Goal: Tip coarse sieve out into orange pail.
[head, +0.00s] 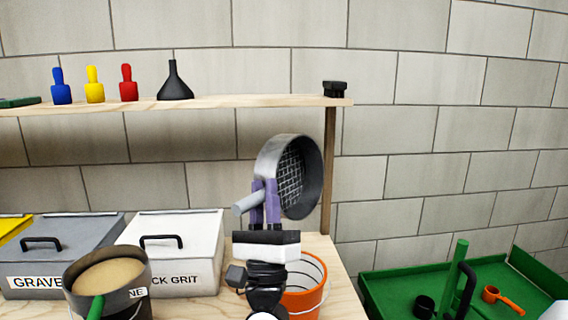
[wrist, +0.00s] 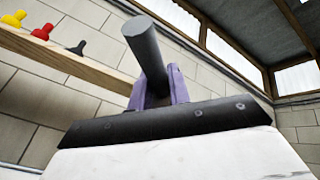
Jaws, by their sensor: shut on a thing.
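The coarse sieve (head: 293,172) is a round grey pan with a wire mesh and a stubby grey handle. My gripper (head: 266,186), with purple fingers, is shut on the handle and holds the sieve up above the bench. The sieve is tipped on its side, its mesh face turned to the right; no contents show in it. In the wrist view the handle (wrist: 146,48) stands between the purple fingers (wrist: 160,88). The orange pail (head: 314,276) stands on the bench below the sieve, partly hidden behind my wrist. Its white inside with dark lines shows; its bottom is hidden.
A grey vessel (head: 78,283) with a green handle and tan contents is at front left. Lidded grey (head: 75,240) and white (head: 190,230) boxes stand behind it. A shelf (head: 230,102) holds bottles and a funnel. A green tray (head: 390,285) is at right.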

